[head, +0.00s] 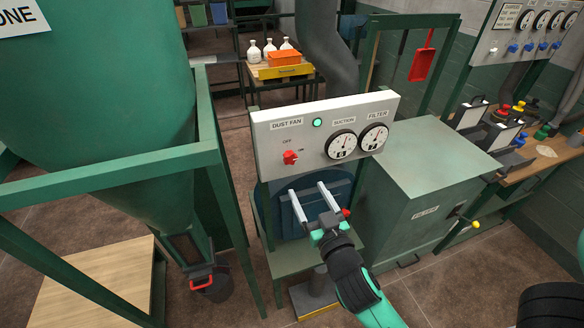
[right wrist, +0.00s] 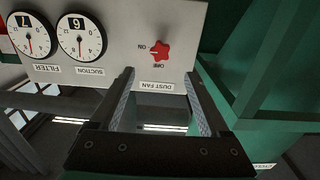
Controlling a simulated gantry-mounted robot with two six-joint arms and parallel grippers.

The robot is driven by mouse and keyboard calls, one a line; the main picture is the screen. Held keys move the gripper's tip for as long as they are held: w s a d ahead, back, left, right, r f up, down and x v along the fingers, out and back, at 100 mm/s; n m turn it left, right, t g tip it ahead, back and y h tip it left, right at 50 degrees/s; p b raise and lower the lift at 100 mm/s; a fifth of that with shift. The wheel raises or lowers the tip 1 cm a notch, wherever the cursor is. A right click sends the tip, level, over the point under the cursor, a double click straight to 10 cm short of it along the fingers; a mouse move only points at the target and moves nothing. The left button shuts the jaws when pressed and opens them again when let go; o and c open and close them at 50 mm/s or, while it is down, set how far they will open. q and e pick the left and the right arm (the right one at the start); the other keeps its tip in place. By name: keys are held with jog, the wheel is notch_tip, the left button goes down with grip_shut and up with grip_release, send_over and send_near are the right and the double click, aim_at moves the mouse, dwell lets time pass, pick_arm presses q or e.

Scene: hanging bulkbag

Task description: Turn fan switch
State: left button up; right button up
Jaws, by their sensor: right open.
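The red fan switch knob (head: 290,157) sits on the left part of a light grey control panel (head: 264,152), under the "DUST FAN" label and beside small OFF and ON marks. I cannot tell for certain which mark it points to. The knob also shows in the right wrist view (right wrist: 161,50), where the panel appears upside down. My right gripper (head: 309,194) is open and empty, below and a little right of the knob, apart from it. In the wrist view its two fingers (right wrist: 160,82) stand either side of the "DUST FAN" label, with the knob beyond their tips. My left gripper is not in view.
A green lamp (head: 317,123) looks lit on the panel. The suction gauge (head: 341,145) and filter gauge (head: 374,137) are right of the knob. A green hopper frame (head: 219,190) stands left, and a green filter box (head: 425,190) stands right.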

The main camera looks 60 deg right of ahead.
aim_at(292, 161)
jog(key=x, duration=1.1)
jog(key=shift+w+d, duration=0.15)
grip_shut()
